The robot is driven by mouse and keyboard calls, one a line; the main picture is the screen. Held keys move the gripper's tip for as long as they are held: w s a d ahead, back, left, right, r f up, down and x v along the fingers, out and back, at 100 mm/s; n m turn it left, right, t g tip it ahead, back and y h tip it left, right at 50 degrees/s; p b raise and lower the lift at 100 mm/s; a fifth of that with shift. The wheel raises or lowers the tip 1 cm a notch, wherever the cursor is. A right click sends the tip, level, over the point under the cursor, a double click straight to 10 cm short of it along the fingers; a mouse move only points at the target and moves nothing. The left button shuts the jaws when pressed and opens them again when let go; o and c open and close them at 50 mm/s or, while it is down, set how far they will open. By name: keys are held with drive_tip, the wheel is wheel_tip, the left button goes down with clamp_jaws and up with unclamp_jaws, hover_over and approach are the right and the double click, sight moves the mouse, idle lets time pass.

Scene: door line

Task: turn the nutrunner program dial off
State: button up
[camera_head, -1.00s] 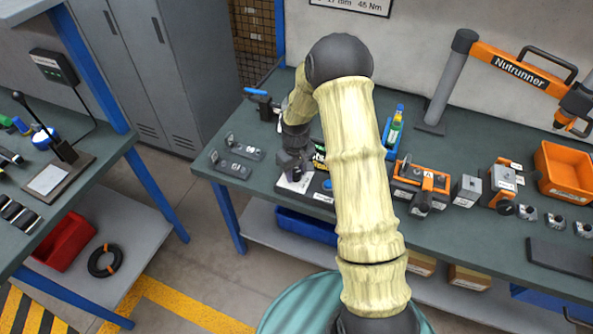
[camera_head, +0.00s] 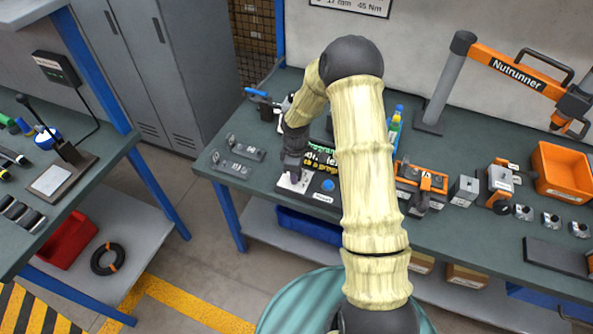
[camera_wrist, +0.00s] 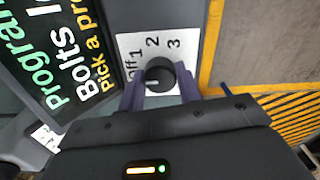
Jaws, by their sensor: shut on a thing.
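The program dial (camera_wrist: 160,72) is a round black knob on a white plate marked Off, 1, 2 and 3, seen in the wrist view. My gripper (camera_wrist: 161,90) is shut on the dial, with one purple finger on each side of it. A light mark shows on the knob's lower left, but which label it points to is hard to tell. In the head view my gripper (camera_head: 291,172) is down over the white dial plate (camera_head: 295,183) and hides the knob. The nutrunner (camera_head: 518,70) is an orange arm at the back right.
A black screen (camera_wrist: 62,62) with coloured text stands beside the dial. A blue button (camera_head: 328,185) is right of the dial plate. An orange-topped fixture (camera_head: 422,178) and an orange bin (camera_head: 563,168) stand farther right on the green bench (camera_head: 480,235).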

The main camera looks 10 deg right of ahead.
idle(0.4)
drive_tip(key=o, duration=1)
wheel_tip(320, 180, up, 17)
drive_tip(key=b, duration=0.1)
drive_tip(key=shift+r, duration=0.2)
drive_tip(key=s+r+m+t, duration=0.1)
drive_tip(key=s+m+t, duration=0.1)
drive_tip(key=s+m, duration=1)
drive_tip(key=s, duration=0.8)
drive_tip(key=shift+s+r+m+t, duration=0.2)
drive_tip(key=shift+s+m+t, duration=0.1)
drive_tip(key=shift+s, duration=0.1)
